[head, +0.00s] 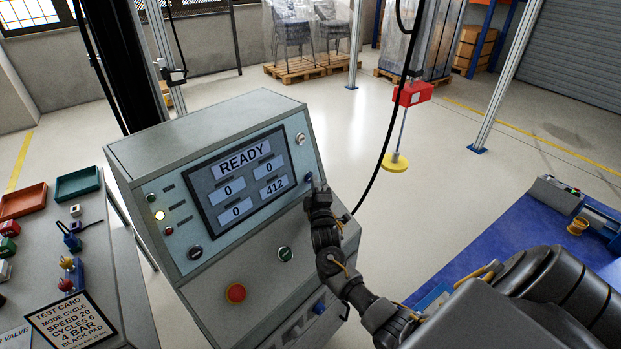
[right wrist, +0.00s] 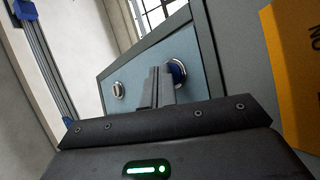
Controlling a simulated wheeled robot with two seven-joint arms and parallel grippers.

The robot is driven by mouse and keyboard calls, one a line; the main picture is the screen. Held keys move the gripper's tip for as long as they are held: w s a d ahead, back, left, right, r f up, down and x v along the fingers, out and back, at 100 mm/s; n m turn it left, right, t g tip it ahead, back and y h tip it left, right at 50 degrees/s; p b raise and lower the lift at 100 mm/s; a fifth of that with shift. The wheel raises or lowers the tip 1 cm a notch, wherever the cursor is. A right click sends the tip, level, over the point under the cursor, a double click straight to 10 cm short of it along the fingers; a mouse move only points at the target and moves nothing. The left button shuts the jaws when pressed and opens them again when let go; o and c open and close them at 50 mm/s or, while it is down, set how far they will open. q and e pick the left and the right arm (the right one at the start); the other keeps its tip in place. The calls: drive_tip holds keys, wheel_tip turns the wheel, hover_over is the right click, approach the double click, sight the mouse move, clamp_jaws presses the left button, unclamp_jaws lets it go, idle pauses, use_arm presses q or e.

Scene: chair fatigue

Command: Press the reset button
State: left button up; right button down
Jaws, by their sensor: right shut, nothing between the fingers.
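A grey control console (head: 190,135) stands in the middle of the head view. Its screen (head: 243,178) reads READY with 0, 0, 0 and 412. A blue button (head: 308,178) sits on the panel right of the screen; it also shows in the right wrist view (right wrist: 178,73), with a silver ring. No label marking it as reset is readable. My right gripper (head: 315,187) is shut and empty, its tips at the blue button. In the right wrist view the fingertips (right wrist: 160,74) overlap the button's left edge; I cannot tell whether they touch it. My left gripper is out of view.
A pale round button (head: 300,138) is above the blue one. A red button (head: 235,293), a green-ringed knob (head: 285,254) and a dark knob (head: 195,252) are lower on the console. A side table (head: 70,260) stands left.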

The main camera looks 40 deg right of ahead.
drive_tip(key=shift+s+r+p, duration=0.2)
drive_tip(key=shift+s+p, duration=0.15)
drive_tip(key=shift+s, duration=0.05)
drive_tip(key=shift+s+d, duration=0.1)
drive_tip(key=shift+s, duration=0.05)
drive_tip(key=shift+s+d+r+p, duration=0.1)
drive_tip(key=shift+s+r+p, duration=0.05)
drive_tip(key=shift+s+p, duration=0.3)
drive_tip(key=shift+s+d+r+p, duration=0.1)
drive_tip(key=shift+s+r+p, duration=0.05)
drive_tip(key=shift+s+p, duration=0.45)
drive_tip(key=shift+s+d+r+p, duration=0.15)
drive_tip(key=shift+s+p, duration=0.3)
drive_tip(key=shift+s, duration=0.25)
drive_tip(key=shift+s+d+r+p, duration=0.1)
drive_tip(key=shift+s+r+p, duration=0.05)
drive_tip(key=shift+s+p, duration=0.45)
